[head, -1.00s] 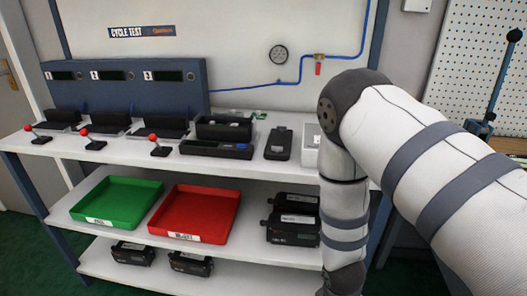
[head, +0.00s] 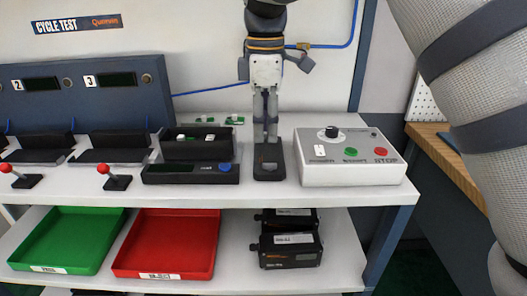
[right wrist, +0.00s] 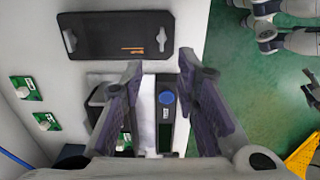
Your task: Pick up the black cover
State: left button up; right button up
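The black cover (head: 268,166) lies flat on the white bench top, between a black device with a blue button and a grey-white control box. It also shows in the right wrist view (right wrist: 117,36) as a dark plate with a keyhole-shaped cutout and small orange marks. My right gripper (head: 265,137) points down over the cover in the head view. In the right wrist view its two fingers (right wrist: 160,68) stand apart with nothing held between them. I cannot tell whether the fingertips touch the cover. My left gripper is not in view.
The device with the blue button (head: 190,174) and an open black box (head: 197,145) stand left of the cover. The control box (head: 351,157) stands close on its right. Green tray (head: 66,238) and red tray (head: 168,244) sit on the shelf below.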

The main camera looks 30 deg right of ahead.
aim_at(266, 164)
notch_tip(266, 164, down, 8)
jog(key=shift+s+f, duration=0.1)
jog(key=shift+s, duration=0.05)
grip_shut()
